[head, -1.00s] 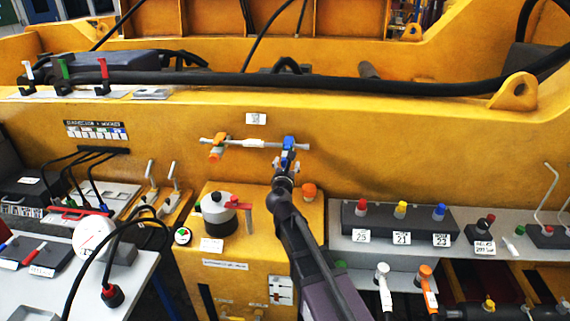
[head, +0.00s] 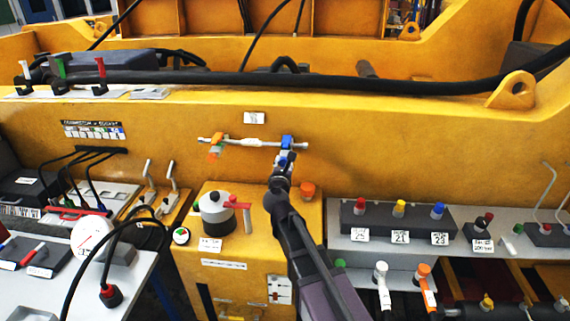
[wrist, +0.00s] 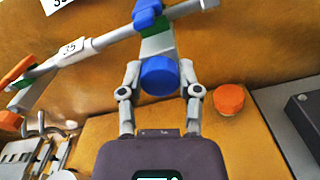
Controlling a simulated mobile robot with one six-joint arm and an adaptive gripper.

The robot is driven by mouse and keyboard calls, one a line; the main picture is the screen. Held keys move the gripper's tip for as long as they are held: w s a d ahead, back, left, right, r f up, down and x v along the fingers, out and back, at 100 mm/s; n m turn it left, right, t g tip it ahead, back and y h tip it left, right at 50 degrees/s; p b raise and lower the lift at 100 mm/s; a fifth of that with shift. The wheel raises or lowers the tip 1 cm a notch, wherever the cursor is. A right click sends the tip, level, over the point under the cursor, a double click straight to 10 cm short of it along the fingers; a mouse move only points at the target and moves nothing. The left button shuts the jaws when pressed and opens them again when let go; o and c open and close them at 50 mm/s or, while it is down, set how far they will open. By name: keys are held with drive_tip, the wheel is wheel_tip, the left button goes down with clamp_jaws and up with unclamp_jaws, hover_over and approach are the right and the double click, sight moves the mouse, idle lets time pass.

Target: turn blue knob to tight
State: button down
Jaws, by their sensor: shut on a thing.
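A horizontal grey pipe on the yellow casting carries an orange fitting (head: 217,140) at its left and a blue fitting (head: 287,141) at its right. The blue knob (wrist: 159,77) hangs below the blue fitting, with a green band and a grey stem above it. My gripper (wrist: 160,70) is shut on the blue knob, one finger on each side. In the head view my gripper (head: 282,163) is right under the blue fitting and partly hides the knob. No tight mark is readable.
An orange cap (wrist: 229,99) sits just right of my gripper. A grey pot with a red handle (head: 216,208) stands lower left. A control box with red, yellow and blue buttons (head: 398,222) is at the right. A black cable (head: 330,80) runs above the pipe.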

drive_tip(key=m, duration=1.4)
drive_tip(key=shift+m, duration=0.4)
drive_tip(key=m, duration=0.5)
drive_tip(key=shift+c, duration=1.5)
unclamp_jaws()
drive_tip(key=shift+s, duration=0.1)
